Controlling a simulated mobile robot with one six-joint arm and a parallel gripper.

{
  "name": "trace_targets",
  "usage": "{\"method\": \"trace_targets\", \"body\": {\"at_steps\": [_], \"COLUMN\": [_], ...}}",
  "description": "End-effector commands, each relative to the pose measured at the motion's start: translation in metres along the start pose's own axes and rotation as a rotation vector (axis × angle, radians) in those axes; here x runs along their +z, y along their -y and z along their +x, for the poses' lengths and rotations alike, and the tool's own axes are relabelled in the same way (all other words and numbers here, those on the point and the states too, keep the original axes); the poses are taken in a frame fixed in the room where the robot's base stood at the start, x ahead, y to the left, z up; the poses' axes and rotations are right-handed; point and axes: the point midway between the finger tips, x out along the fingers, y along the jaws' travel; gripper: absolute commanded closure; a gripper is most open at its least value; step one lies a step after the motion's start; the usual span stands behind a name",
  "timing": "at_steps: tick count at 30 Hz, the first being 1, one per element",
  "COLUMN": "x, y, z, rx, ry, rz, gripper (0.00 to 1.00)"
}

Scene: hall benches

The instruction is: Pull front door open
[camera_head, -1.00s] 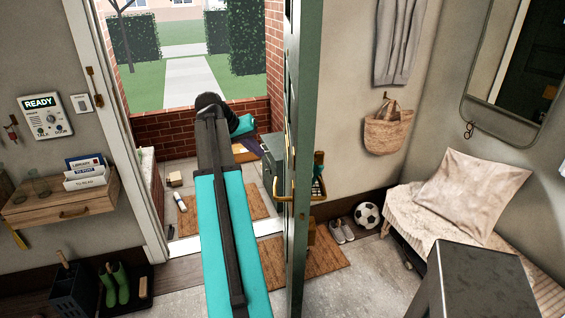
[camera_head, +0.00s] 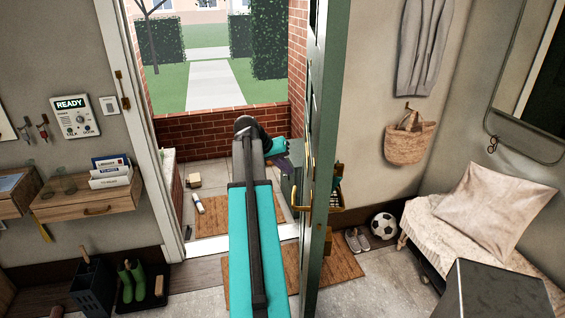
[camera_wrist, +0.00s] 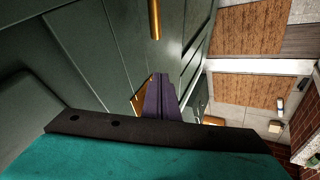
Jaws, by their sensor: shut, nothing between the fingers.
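The green front door (camera_head: 323,140) stands open into the room, seen nearly edge-on in the head view, with the doorway to its left clear to the outside. In the wrist view my gripper's purple fingers (camera_wrist: 158,100) are shut and empty, close to the door's dark green panels (camera_wrist: 100,50). A brass bar (camera_wrist: 155,18) shows on the door above the fingers. Whether the fingers touch the door cannot be told.
A drawer shelf (camera_head: 88,205) hangs on the left wall, with green boots (camera_head: 131,283) below. A brick wall (camera_head: 215,130) bounds the porch, where a small box (camera_head: 194,181) lies.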

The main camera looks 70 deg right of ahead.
Motion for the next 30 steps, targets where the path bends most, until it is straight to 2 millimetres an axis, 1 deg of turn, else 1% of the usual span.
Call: {"method": "trace_targets", "body": {"at_steps": [9,15,18,24,30], "x": [0.0,0.0,-0.001,0.0,0.0], "y": [-0.001,-0.024,-0.029,-0.035,-0.035], "z": [0.033,0.043,0.047,0.052,0.052], "rx": [0.0,0.0,-0.001,-0.001,-0.001], "ry": [0.002,0.001,0.0,0.0,0.0], "rz": [0.0,0.003,0.001,0.0,0.0], "gripper": [1.0,1.0,1.0,1.0,1.0]}}
